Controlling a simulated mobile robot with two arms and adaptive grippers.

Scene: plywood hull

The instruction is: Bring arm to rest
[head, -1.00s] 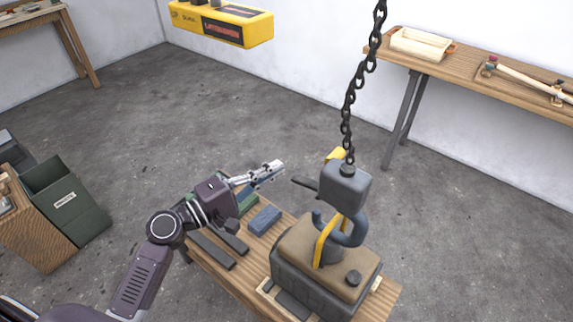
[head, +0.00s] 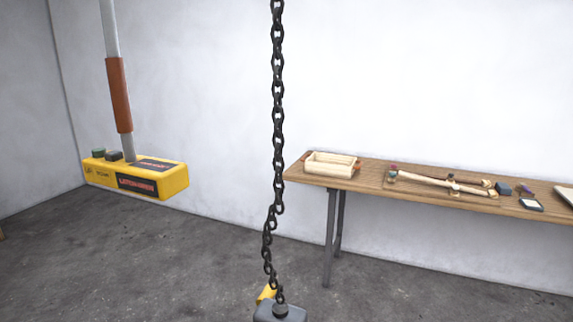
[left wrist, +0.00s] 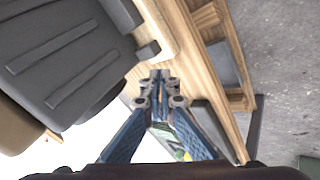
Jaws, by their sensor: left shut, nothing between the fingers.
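My left gripper (left wrist: 160,76) shows only in the left wrist view, its fingertips together and nothing held between them. Beside it on the left of that view is a large dark grey ribbed body (left wrist: 68,60). A wooden surface (left wrist: 190,50) runs past the fingertips on the right. I cannot tell whether the fingers touch anything. Neither of my arms shows in the head view now.
A dark chain (head: 278,120) hangs down to a grey hook block (head: 280,312) at the bottom edge of the head view. A yellow control box (head: 140,180) hangs on the left. A wooden bench (head: 440,200) along the wall holds a wooden tray (head: 331,165) and tools.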

